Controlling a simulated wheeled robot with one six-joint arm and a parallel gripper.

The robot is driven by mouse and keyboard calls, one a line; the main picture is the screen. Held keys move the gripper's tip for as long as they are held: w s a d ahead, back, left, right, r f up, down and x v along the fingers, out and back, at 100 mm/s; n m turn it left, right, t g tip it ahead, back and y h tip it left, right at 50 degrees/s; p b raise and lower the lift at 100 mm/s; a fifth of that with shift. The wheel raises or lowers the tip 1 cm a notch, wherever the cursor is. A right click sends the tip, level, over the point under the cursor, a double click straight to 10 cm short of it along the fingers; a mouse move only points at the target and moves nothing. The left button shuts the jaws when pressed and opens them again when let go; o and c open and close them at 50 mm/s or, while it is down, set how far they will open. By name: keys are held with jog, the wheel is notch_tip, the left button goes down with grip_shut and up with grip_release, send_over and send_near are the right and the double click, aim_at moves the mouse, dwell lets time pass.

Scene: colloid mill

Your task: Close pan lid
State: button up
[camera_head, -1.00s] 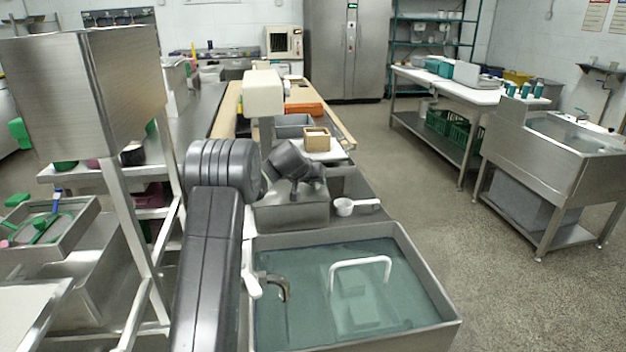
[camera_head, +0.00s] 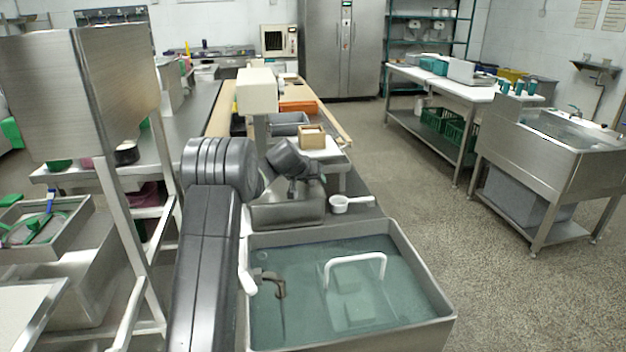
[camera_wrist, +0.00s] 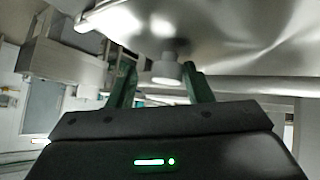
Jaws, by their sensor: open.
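In the wrist view, a shiny metal surface with a round knob (camera_wrist: 166,72) fills the upper right. It looks like the lid (camera_wrist: 245,35), seen from close by, but its full outline is cut off. My gripper (camera_wrist: 160,78) shows two green fingers, spread apart, one on each side of the knob. I see gaps between the fingers and the knob, and cannot tell how deep the knob lies between them. In the head view, my dark arm hides part of the counter, and I cannot make out the gripper, the lid or a pan there.
A water-filled sink (camera_head: 432,300) with a tap stands at the front. A white scoop (camera_head: 340,205) and a small wooden box (camera_head: 312,138) lie beyond it. A pale box on a post (camera_head: 256,90) rises beside my arm. Open floor (camera_head: 420,180) lies to the right.

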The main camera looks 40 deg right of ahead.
jog(key=shift+a+f, duration=0.1)
jog(key=shift+a, duration=0.05)
jog(key=shift+a+r, duration=0.2)
jog(key=b+v, duration=0.1)
jog(key=v, duration=1.2)
jog(key=shift+s, duration=0.2)
jog(key=shift+d, duration=0.1)
jog(key=x, duration=0.9)
jog(key=p+x, duration=0.1)
jog(key=x, duration=0.3)
jog(key=shift+w+f, duration=0.1)
jog(key=shift+w, duration=0.25)
